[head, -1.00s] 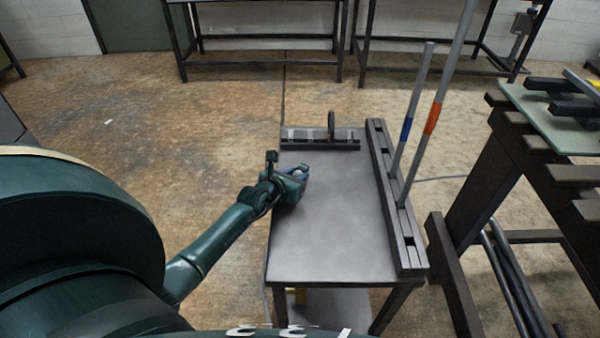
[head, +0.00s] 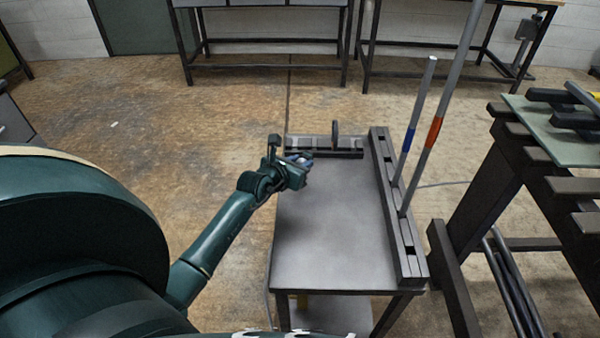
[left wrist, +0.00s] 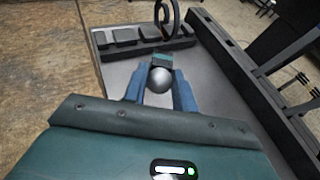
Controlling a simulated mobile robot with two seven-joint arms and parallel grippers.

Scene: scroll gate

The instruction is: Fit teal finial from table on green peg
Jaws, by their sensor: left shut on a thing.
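My left gripper (head: 303,160) is over the far left part of the grey table (head: 330,235). In the left wrist view its two blue fingers (left wrist: 159,92) are shut on the finial (left wrist: 160,78), a silver-grey ball with a teal part on its far side. In the head view the finial is mostly hidden by the gripper. I cannot make out a green peg in either view. My right gripper is not in view.
A dark rack (head: 350,153) with several blocks and an upright ring (head: 335,135) stands at the table's far edge. A slotted dark rail (head: 395,205) on the right holds two tall rods, one blue-banded (head: 409,138), one orange-banded (head: 433,130). The table's middle is clear.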

